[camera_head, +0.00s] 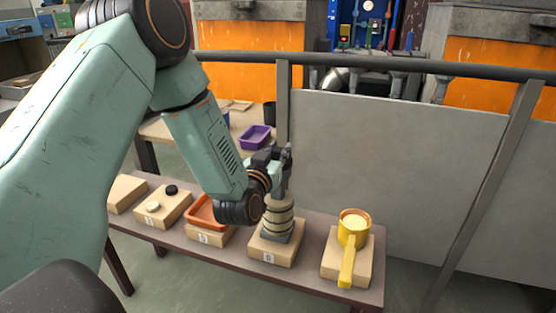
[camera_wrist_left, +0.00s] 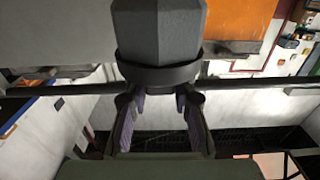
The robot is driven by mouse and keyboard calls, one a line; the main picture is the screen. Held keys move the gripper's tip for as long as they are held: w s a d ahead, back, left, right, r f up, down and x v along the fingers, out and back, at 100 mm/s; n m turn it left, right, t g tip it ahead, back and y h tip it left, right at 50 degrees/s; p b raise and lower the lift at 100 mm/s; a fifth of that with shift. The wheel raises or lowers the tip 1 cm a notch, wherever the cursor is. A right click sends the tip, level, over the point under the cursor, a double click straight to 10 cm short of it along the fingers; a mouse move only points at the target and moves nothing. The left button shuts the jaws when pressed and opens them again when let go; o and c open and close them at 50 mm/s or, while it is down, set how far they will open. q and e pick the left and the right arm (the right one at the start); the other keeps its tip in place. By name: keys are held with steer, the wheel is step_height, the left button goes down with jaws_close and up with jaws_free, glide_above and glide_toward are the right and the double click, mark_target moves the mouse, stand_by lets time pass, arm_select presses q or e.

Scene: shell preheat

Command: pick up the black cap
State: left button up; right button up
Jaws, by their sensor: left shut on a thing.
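The black cap (camera_head: 171,190) is a small dark disc lying on a wooden block, beside a small white cap (camera_head: 152,206). My left gripper (camera_head: 281,181) is well to the right of it, over the block marked 6. It is shut on the top of a beige ringed shell (camera_head: 278,216), which stands upright on a dark base on that block. In the left wrist view both fingers of my left gripper (camera_wrist_left: 160,125) show; the contact with the shell is not clear there. My right gripper is not in view.
An orange tray (camera_head: 207,211) lies left of the shell. A yellow handled cup (camera_head: 353,229) stands on the right block. All are on a long narrow bench (camera_head: 214,250). A grey fence panel (camera_head: 390,150) and a purple bin (camera_head: 256,137) are behind.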

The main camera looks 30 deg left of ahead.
arm_select(q)
jaws_close()
steer(key=shift+r, duration=0.1)
